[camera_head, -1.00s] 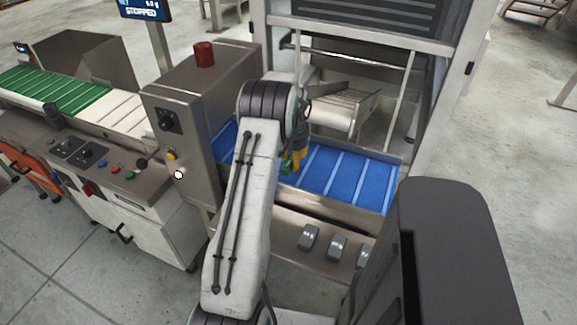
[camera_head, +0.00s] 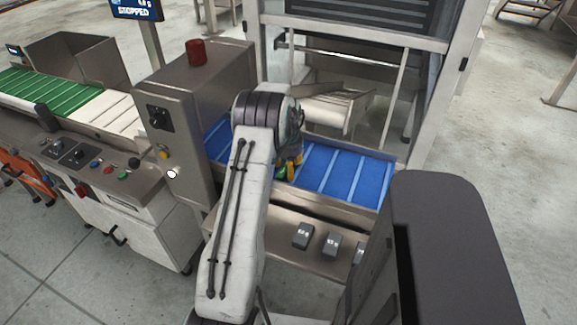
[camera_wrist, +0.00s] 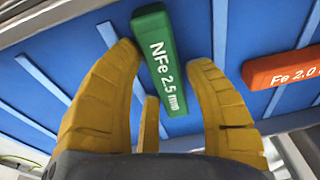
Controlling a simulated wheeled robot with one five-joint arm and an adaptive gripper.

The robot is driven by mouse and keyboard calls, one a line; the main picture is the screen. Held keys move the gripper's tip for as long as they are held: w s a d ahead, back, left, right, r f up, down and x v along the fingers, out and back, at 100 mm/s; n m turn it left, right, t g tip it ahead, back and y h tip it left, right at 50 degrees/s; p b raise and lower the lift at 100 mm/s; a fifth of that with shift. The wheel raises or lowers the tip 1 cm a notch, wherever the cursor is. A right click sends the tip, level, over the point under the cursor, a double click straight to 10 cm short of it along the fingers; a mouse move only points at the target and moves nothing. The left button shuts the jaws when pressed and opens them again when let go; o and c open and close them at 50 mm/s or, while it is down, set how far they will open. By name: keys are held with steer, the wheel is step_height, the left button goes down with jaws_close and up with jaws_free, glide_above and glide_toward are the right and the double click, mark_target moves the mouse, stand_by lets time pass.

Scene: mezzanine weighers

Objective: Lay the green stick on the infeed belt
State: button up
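The green stick (camera_wrist: 157,38), marked "NFe 2.5 mm", shows in the wrist view against a blue belt (camera_wrist: 75,62) with light cross bars. It appears to lie on the belt, though its contact is hard to judge. My gripper (camera_wrist: 163,58) is open, with one yellow finger on each side of the stick and gaps between. In the head view, a bit of green (camera_head: 283,171) shows by my gripper (camera_head: 290,165) over the blue belt (camera_head: 342,176); my arm hides much of this spot. The pictures do not label which belt is the infeed.
An orange-red stick (camera_wrist: 285,68), marked "Fe 2.0", lies right of my gripper. A steel cabinet with a red beacon (camera_head: 196,52) stands left of the blue belt. A green and white belt (camera_head: 50,92) is farther left. A steel chute (camera_head: 335,108) stands behind.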

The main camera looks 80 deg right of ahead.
steer(key=shift+o, duration=1)
steer(key=shift+r, duration=0.45)
step_height(320, 180, up, 11)
steer(key=a, duration=0.2)
steer(key=shift+r, duration=0.15)
